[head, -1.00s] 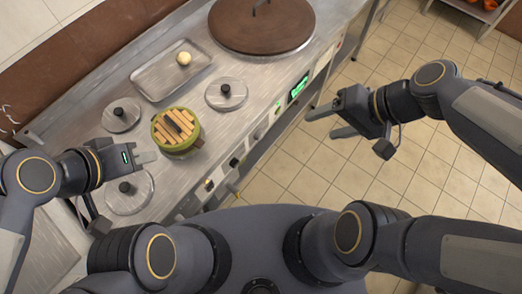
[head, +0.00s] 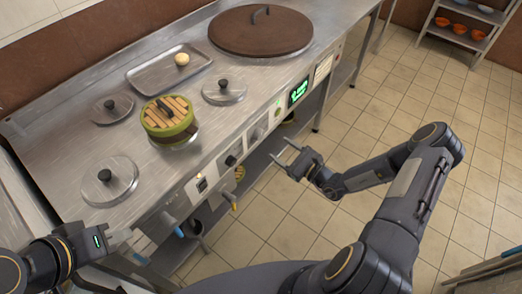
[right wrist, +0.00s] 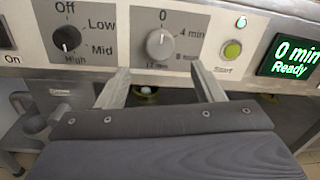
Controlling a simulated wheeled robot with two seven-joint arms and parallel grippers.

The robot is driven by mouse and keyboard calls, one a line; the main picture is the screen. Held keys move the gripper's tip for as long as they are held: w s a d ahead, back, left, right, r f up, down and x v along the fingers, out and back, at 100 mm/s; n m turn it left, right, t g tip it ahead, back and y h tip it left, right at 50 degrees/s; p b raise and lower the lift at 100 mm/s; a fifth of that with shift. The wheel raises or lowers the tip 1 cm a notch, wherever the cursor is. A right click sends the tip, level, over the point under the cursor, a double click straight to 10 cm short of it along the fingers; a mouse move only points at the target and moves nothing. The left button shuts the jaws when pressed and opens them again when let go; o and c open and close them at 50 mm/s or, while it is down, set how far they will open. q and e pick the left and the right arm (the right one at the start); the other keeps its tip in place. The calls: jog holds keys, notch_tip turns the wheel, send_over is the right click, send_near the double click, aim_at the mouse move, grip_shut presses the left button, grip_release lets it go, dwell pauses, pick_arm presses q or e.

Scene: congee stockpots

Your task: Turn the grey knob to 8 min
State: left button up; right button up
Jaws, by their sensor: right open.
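The grey knob (right wrist: 160,43) is on the front control panel, with 0 above it, 4 min at its upper right and partly blurred marks below. It also shows small in the head view (head: 257,134). The display (right wrist: 292,57) reads "0 min Ready". My right gripper (right wrist: 160,77) is open and empty; its two fingers point at the panel just below the knob, one to each side, apart from it. In the head view my right gripper (head: 284,151) is in front of the panel. My left gripper (head: 130,241) is at the lower left, away from the knob; its finger gap is unclear.
A black Off/Low/Mid/High knob (right wrist: 66,38) is left of the grey knob, and a green Start button (right wrist: 232,50) is right of it. The steel counter (head: 70,150) holds a bamboo steamer (head: 168,118), lids and a tray (head: 150,78).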

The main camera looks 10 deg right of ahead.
aim_at(261, 136)
jog(key=x, duration=0.7)
jog(key=shift+w+a+f, duration=0.15)
jog(key=shift+w+a, duration=0.1)
jog(key=shift+w, duration=0.1)
jog(key=c, duration=1)
